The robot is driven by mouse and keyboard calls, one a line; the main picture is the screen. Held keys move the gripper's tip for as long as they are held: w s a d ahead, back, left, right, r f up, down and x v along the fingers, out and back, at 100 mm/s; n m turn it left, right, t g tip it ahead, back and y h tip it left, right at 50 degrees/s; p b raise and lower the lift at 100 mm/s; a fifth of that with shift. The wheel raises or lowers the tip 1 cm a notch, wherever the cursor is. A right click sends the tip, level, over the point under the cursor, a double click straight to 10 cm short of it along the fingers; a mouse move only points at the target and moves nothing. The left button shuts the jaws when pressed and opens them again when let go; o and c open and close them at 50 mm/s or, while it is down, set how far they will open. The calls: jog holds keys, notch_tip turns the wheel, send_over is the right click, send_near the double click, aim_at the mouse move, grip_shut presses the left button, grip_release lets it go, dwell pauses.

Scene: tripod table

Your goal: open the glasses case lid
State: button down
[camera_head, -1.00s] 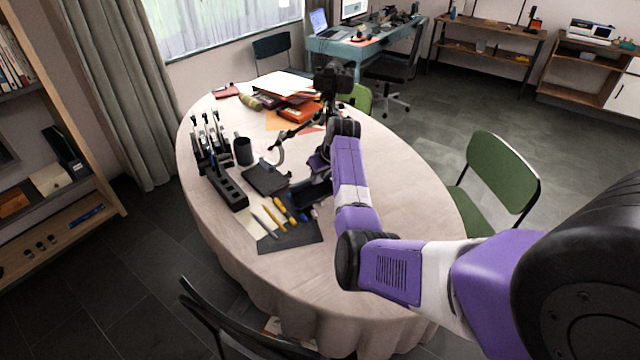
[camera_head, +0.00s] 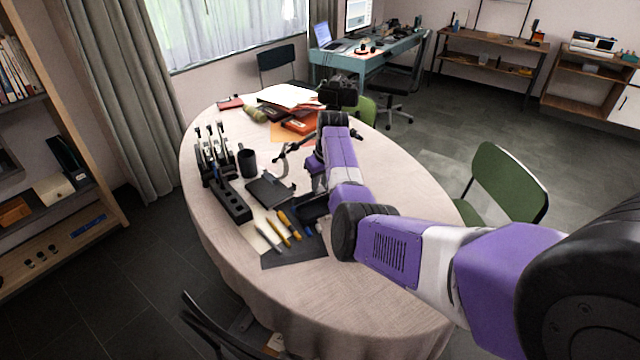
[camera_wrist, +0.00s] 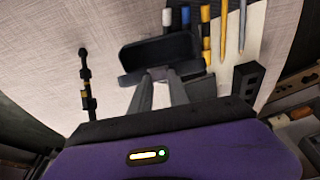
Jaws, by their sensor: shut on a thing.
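The glasses case (camera_wrist: 158,52) is a dark, rounded, hollow shape in the wrist view, just ahead of my fingers. My gripper (camera_wrist: 161,76) is shut on its near edge, apparently the lid's rim. How far the lid stands open is hard to tell. In the head view the dark case (camera_head: 313,207) shows in part on the table, beside my forearm. My fingertips are hidden by my arm there.
A black holed block (camera_head: 234,206), a cup (camera_head: 247,163) and a dark flat tray (camera_head: 268,190) stand left. The table's right side (camera_head: 400,210) is clear.

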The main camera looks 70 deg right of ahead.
dwell(0.6)
jog(key=c, duration=1.2)
grip_release()
jog(key=shift+c, duration=0.2)
jog(key=v, duration=0.8)
jog(key=shift+f, duration=0.1)
